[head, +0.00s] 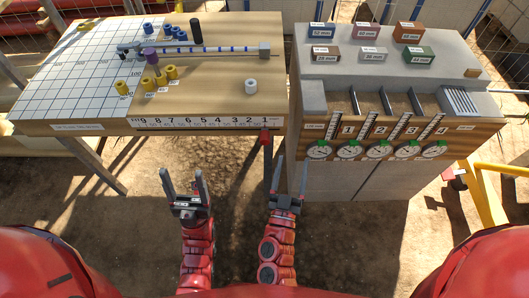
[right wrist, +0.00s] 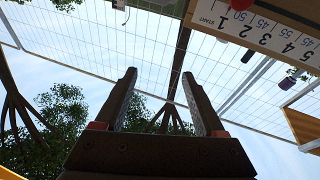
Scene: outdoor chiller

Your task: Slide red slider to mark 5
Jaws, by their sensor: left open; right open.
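The red slider (head: 265,137) is on the front edge of the wooden table, below the printed scale (head: 200,122) and near its right end, by the 1 and START marks. Mark 5 (head: 203,121) is near the middle of the scale. My right gripper (head: 275,172) is open, its fingers pointing up just below the slider; I cannot tell whether they touch it. In the right wrist view the scale (right wrist: 262,39) is at the upper right, and nothing shows between the open fingers (right wrist: 160,100). My left gripper (head: 183,186) is open and empty, left of the right gripper.
On the table are yellow cylinders (head: 171,72), blue cylinders (head: 147,28), a black cylinder (head: 196,30) and a white one (head: 250,86). A grey-topped cabinet (head: 345,70) with dial gauges (head: 319,149) stands close on the right.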

